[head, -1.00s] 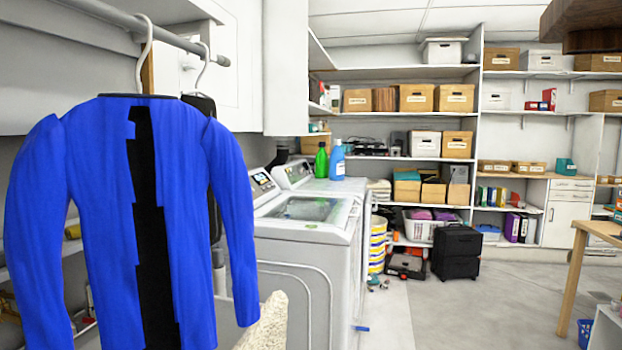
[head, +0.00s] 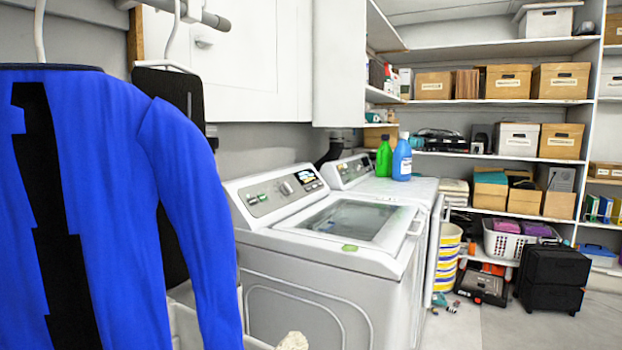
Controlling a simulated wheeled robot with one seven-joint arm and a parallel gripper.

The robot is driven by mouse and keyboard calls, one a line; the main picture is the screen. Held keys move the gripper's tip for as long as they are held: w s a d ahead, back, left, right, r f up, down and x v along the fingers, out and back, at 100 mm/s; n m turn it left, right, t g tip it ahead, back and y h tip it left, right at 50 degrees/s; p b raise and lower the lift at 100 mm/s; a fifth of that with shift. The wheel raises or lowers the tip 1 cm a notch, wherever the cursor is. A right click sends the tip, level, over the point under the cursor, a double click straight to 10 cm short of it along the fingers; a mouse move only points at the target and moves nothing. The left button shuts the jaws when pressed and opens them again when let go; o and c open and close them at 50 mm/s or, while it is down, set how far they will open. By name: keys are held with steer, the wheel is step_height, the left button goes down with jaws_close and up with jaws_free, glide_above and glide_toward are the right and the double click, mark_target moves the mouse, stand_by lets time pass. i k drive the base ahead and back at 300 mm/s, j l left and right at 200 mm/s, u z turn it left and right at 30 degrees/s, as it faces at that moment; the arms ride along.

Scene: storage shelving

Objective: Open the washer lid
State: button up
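The washer (head: 330,290) stands right of centre in the head view, a white top-loading machine. Its lid (head: 352,222) has a dark glass panel and lies flat and closed on top. The control panel (head: 275,195) with a dial and small screen rises behind the lid at the left. My gripper is not in view, so its state is hidden.
A blue jacket (head: 180,210) hangs at the left and hides part of the washer's near side. A second white machine (head: 392,188) stands beyond it, with green (head: 384,158) and blue (head: 402,158) bottles on top.

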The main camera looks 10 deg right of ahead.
mark_target(391, 236)
steer(key=i+l, duration=0.2)
steer(key=i, duration=0.25)
steer(key=i+l+u, duration=0.1)
steer(key=i, duration=0.3)
steer(key=i+l, duration=0.35)
steer(key=i+u, duration=0.05)
steer(key=i, duration=0.05)
